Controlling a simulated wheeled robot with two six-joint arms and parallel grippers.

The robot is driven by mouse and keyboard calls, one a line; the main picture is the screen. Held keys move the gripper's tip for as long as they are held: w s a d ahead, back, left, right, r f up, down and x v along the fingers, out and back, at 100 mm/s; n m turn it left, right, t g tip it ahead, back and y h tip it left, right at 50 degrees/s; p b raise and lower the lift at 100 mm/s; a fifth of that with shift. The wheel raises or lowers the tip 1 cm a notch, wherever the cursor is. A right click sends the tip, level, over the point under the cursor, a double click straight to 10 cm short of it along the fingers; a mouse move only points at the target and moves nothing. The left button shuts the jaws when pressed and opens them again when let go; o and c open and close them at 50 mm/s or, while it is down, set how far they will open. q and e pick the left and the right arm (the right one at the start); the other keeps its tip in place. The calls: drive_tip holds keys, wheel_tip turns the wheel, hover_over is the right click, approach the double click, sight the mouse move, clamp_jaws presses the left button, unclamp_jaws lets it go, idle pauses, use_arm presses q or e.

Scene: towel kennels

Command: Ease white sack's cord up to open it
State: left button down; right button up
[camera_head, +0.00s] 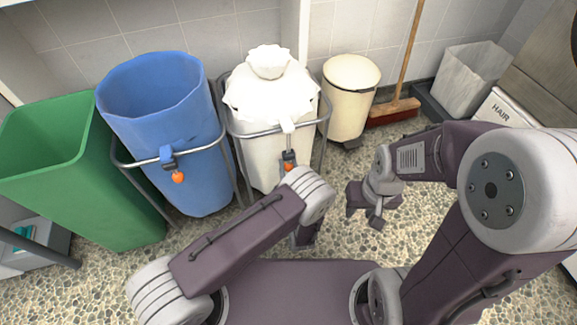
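The white sack (262,160) hangs in a metal ring stand, its top gathered into a ruffled, puckered neck (268,62). A pale strap runs down its front to a dark cord lock with an orange toggle (289,157). My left arm crosses in front of the sack's lower right side. Only a dark part of my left gripper (305,237) shows below the arm, and its fingers are hidden. My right gripper (364,208) is right of and nearer than the sack, apart from it; its fingers are spread and empty.
The blue sack (165,110) stands open in its own ring stand, with an orange toggle (178,177). A green bin (70,170) is at left. A cream bin (350,95), a broom (395,109) and a grey bin (468,80) stand at right. Pebbled floor lies between.

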sight(287, 139)
idle(0.8)
use_arm(q)
wheel_tip(287, 139, up, 10)
drive_tip(key=p, duration=0.9)
drive_tip(key=shift+f, duration=0.25)
drive_tip(key=c, duration=1.1)
unclamp_jaws()
drive_tip(key=shift+r, duration=0.1)
